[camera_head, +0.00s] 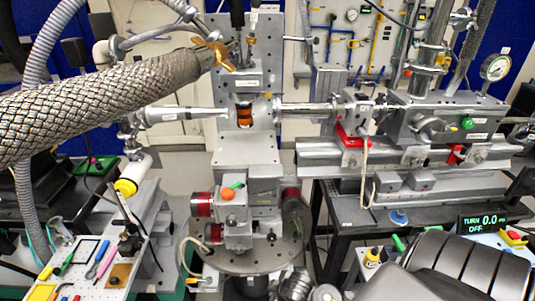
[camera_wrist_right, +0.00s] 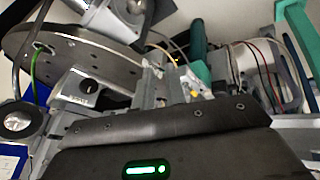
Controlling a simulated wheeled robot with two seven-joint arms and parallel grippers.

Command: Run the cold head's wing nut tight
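A brass wing nut (camera_head: 212,50) shows in the head view at upper centre-left, beside the end of a thick braided metal hose (camera_head: 100,105). The hose crosses the left foreground and covers what lies behind it. A second small brass piece (camera_head: 251,41) shows just right of it, on top of the grey upright mount (camera_head: 264,80). I see no left gripper in the head view. In the right wrist view the dark body of my right gripper with a green light fills the lower part; pale pieces (camera_wrist_right: 172,82) stand at its upper edge, but I cannot make out the fingertips clearly.
A round stage plate (camera_head: 270,258) stands at bottom centre; its holed rim (camera_wrist_right: 75,55) also shows in the wrist view. A rail bench (camera_head: 390,155) with instruments is at right, near a black display (camera_head: 482,221). A tool tray (camera_head: 95,265) lies at lower left.

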